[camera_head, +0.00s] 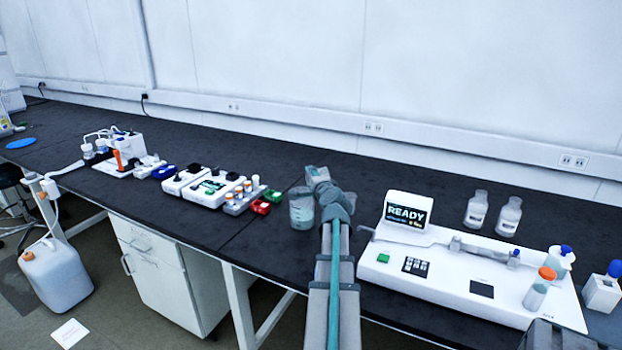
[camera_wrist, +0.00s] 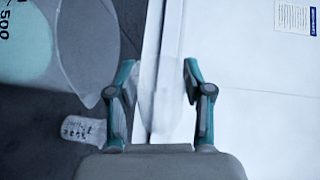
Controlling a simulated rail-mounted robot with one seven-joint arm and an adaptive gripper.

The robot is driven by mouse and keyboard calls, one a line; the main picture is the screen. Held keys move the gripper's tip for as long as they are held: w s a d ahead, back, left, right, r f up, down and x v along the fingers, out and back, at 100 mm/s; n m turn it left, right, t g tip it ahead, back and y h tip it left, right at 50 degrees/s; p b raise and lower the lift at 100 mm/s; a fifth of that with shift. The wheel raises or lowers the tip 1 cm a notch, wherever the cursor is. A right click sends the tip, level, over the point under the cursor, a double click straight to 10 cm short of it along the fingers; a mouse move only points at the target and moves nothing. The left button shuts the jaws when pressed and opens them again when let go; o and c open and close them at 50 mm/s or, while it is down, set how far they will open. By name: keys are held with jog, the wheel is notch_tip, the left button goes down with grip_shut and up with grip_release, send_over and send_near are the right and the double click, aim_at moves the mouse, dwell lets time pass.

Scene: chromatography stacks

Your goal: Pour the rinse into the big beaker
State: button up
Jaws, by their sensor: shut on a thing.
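The big beaker (camera_head: 301,214) stands on the dark bench just left of my arm's end, with pale greenish contents. In the wrist view the big beaker (camera_wrist: 85,40) fills the upper left, with a "500" mark and its rim and spout toward the fingers. My gripper (camera_wrist: 159,70) is beside it, shut on a clear, faint vessel (camera_wrist: 156,100) between the teal fingers. Its outline and any liquid inside are hard to make out. In the head view my arm hides the fingers and the held vessel.
A white instrument with a READY screen (camera_head: 460,275) is right of my arm. Two clear bottles (camera_head: 476,210) stand behind it. Vial racks (camera_head: 243,199) and red and green blocks (camera_head: 261,207) lie left.

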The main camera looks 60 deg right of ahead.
jog(key=shift+s+d+r+m+p, duration=0.1)
jog(key=shift+d+r+m+p, duration=0.2)
jog(key=shift+m, duration=0.4)
jog(key=r+m+p, duration=0.1)
jog(key=m+p, duration=0.1)
jog(key=p, duration=0.1)
jog(key=shift+s+d+r+t, duration=0.2)
jog(key=shift+s+r+t, duration=0.05)
jog(key=shift+r+t, duration=0.1)
jog(key=shift+m+y, duration=0.3)
jog(key=shift+m, duration=0.2)
jog(key=shift+r, duration=0.1)
